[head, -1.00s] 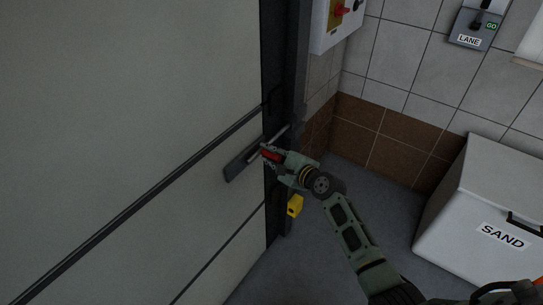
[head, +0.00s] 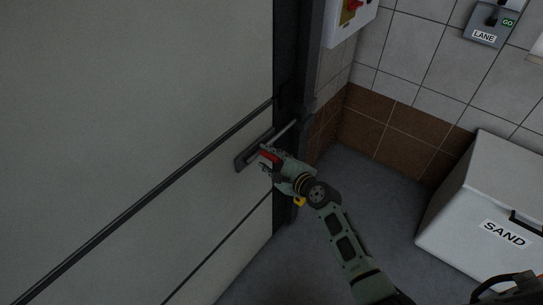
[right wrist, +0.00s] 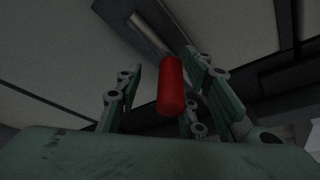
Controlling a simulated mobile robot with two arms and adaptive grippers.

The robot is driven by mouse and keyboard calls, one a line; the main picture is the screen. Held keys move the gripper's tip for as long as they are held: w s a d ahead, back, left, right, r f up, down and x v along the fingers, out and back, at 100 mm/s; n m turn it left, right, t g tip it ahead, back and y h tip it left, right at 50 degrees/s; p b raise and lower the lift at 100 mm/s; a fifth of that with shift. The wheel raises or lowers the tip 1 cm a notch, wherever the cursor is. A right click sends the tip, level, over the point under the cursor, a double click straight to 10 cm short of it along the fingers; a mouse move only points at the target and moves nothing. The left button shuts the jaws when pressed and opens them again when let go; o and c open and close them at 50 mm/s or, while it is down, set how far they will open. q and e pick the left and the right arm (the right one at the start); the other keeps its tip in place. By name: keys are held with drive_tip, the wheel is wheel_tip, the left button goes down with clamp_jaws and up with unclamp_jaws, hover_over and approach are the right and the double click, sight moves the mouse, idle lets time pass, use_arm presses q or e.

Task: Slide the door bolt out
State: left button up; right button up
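The door bolt is a pale metal rod (head: 287,129) on a dark plate (head: 243,164) at the right edge of the large grey door (head: 140,110). Its red handle (head: 269,158) sticks out towards me. In the right wrist view the red handle (right wrist: 171,86) stands between the fingers of my right gripper (right wrist: 170,90). The fingers are spread, with a clear gap on the left side of the handle; the right finger is closer to it. Whether that finger touches it I cannot tell. My left gripper is not in view.
The dark door frame (head: 289,60) runs beside the bolt. A control box (head: 345,18) with a red switch is on the wall above. A grey box marked LANE (head: 484,37) hangs at the upper right. A white SAND bin (head: 470,200) stands at the right on bare floor.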

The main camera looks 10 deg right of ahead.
drive_tip(key=shift+r, duration=0.2)
idle(0.5)
drive_tip(key=v, duration=1.1)
drive_tip(key=shift+s, duration=0.4)
drive_tip(key=shift+d, duration=0.1)
drive_tip(key=s+d+f+n+g+h, duration=0.1)
drive_tip(key=s+f+n+g, duration=0.3)
drive_tip(key=f, duration=0.6)
drive_tip(key=s+f+n+h, duration=0.1)
drive_tip(key=s+f+n, duration=0.2)
drive_tip(key=s+f, duration=0.55)
drive_tip(key=s+d+f+n+g+h, duration=0.1)
drive_tip(key=s+f+n+g+h, duration=0.15)
drive_tip(key=f, duration=1.05)
drive_tip(key=s+f+n+g, duration=0.2)
drive_tip(key=s+f+n, duration=0.3)
drive_tip(key=s, duration=0.5)
drive_tip(key=s+d+f+n+g, duration=0.1)
drive_tip(key=s+f+n, duration=0.4)
drive_tip(key=s, duration=0.6)
drive_tip(key=s+d+f+n+g+h, duration=0.1)
drive_tip(key=s+f+n+g, duration=0.2)
drive_tip(key=s, duration=0.7)
wheel_tip(320, 180, down, 3)
drive_tip(key=shift+s+d+n, duration=0.2)
drive_tip(key=shift+s+n, duration=0.05)
drive_tip(key=shift+n, duration=0.9)
